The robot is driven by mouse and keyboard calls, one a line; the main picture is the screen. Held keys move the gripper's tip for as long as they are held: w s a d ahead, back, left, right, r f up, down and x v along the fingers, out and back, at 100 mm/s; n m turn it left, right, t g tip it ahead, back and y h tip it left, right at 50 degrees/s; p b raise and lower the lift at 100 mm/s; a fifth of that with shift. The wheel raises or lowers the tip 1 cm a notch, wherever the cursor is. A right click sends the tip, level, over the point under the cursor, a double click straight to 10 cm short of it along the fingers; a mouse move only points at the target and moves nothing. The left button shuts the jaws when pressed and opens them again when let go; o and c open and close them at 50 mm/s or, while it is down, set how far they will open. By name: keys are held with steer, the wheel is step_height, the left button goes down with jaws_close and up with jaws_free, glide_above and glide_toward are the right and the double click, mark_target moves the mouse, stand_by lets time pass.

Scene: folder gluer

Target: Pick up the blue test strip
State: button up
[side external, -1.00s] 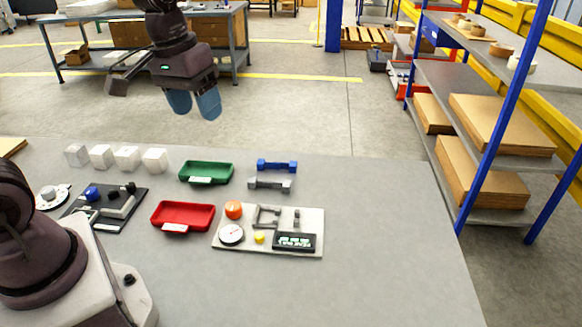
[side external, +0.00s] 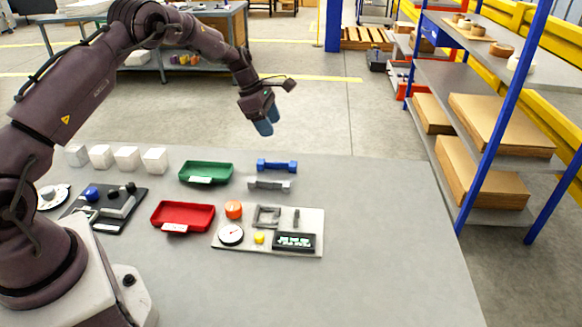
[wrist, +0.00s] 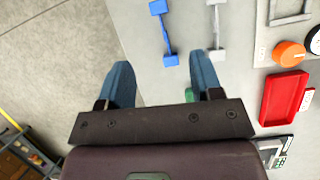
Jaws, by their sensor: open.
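The blue test strip (side external: 277,166) lies flat on the grey table, a narrow bar with wider block ends. In the wrist view the blue strip (wrist: 165,35) lies ahead of my fingertips, between their lines. A grey strip of the same shape (side external: 269,185) lies just in front of it, and it also shows in the wrist view (wrist: 216,30), to the right. My gripper (side external: 266,127) is above the far table edge, up and slightly left of the blue strip, apart from it. Its two blue fingers (wrist: 161,75) are open with nothing between them.
A green tray (side external: 206,173) lies left of the strips, and a red tray (side external: 183,217) nearer. A test panel (side external: 268,248) with a dial, orange knob and display sits in front. Several white cubes (side external: 127,158) stand at the back left. The table's right side is clear.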

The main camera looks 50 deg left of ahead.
steer(key=n, duration=0.1)
glide_above(291, 164)
steer(key=s+a, duration=0.2)
step_height(291, 164, down, 7)
steer(key=shift+x, duration=2.8)
steer(key=shift+w+r, duration=0.1)
steer(key=shift+w, duration=0.05)
steer(key=c, duration=1)
